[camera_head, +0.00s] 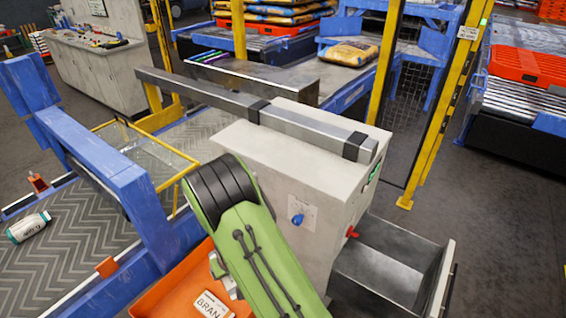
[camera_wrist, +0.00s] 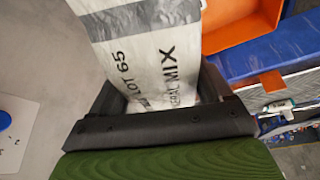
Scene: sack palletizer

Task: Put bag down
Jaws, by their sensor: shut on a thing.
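In the wrist view a white bag (camera_wrist: 145,50) with a grey band and black print, reading "LOT 65" and "MIX", stands between the dark jaws of my gripper (camera_wrist: 158,80). The gripper is shut on its near end, and its far end runs out of the picture. In the head view my green arm hides most of the gripper and bag. The bin (camera_wrist: 245,25) shows beyond the bag at upper right in the wrist view.
A pale grey cabinet (camera_head: 275,160) with a blue knob (camera_head: 297,219) stands close beside my arm. An open metal drawer or trough (camera_head: 385,265) is at its right. Yellow posts stand behind.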

